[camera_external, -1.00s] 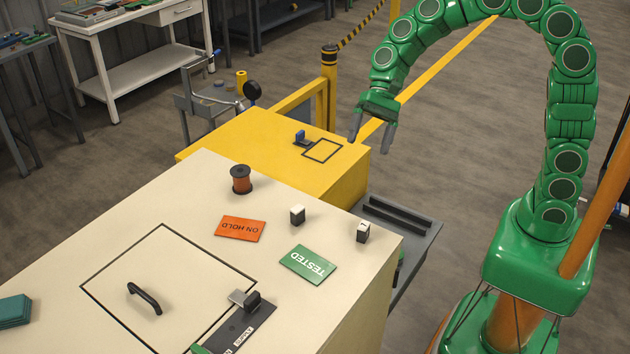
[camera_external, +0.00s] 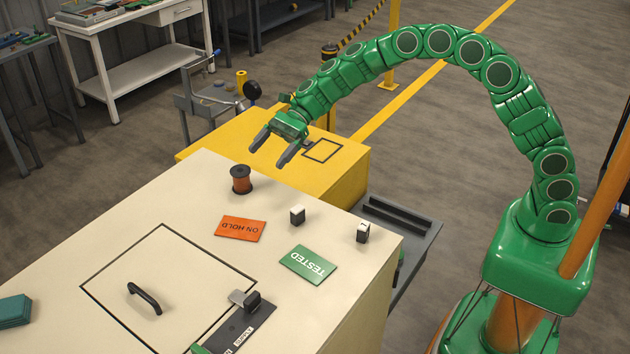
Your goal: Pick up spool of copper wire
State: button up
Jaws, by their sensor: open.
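The spool of copper wire (camera_external: 241,180) stands upright near the back edge of the cream bench top (camera_external: 180,205). It has dark flanges and reddish-brown wire. My gripper (camera_external: 270,153) is open and empty, with two grey fingers pointing down and to the left. It hangs in the air behind and to the right of the spool, in front of the yellow cabinet top, and is apart from the spool. Nothing hides the spool.
An orange ON HOLD card (camera_external: 240,228), a green TESTED card (camera_external: 309,264) and two small white-topped blocks (camera_external: 297,215) (camera_external: 363,232) lie right of the spool. A black handle (camera_external: 144,298) rises from the outlined panel. The yellow cabinet (camera_external: 345,178) stands behind the bench.

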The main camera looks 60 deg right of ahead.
aim_at(242, 169)
jog(key=w+f, duration=0.1)
jog(key=w+m, duration=0.1)
jog(key=w+a+f+m, duration=0.1)
jog(key=w, duration=0.1)
jog(key=shift+f+t, duration=0.35)
jog(key=shift+t, duration=0.05)
jog(key=shift+w+r+x, duration=0.15)
jog(key=shift+x, duration=1.8)
jog(key=shift+w+r+x, duration=0.1)
jog(key=shift+w+x, duration=0.05)
jog(key=shift+x, duration=1.8)
jog(key=shift+a, duration=0.1)
jog(key=shift+c, duration=0.5)
jog(key=c, duration=1.2)
